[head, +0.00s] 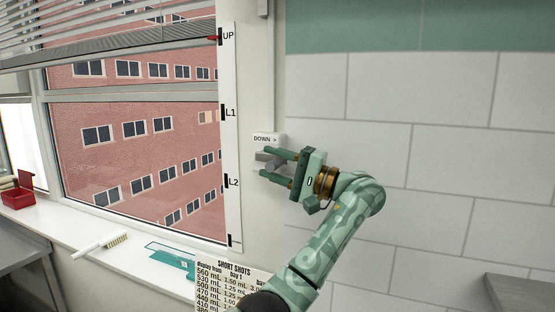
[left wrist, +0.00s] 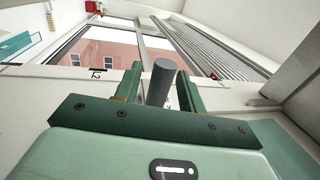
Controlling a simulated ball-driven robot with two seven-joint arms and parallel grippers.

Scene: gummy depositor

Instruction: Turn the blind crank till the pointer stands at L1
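The blind crank is on the wall right of the window, under a white label "DOWN >" (head: 266,139). Its grey handle (head: 266,157) is partly hidden by my left gripper (head: 265,164). In the left wrist view the grey cylindrical handle (left wrist: 160,82) stands between the two green fingers of my left gripper (left wrist: 159,84), with small gaps showing beside it. The fingers are open around it. The red pointer (head: 213,38) stands at about the UP mark on the white scale strip (head: 230,75), well above L1 (head: 230,113). My right gripper is not in view.
The raised slatted blind (head: 110,45) hangs across the window top. On the sill are a brush (head: 115,241), a red box (head: 18,198) and a teal item (head: 170,256). A "SHORT SHOTS" sheet (head: 232,285) is below the crank. The tiled wall at right is clear.

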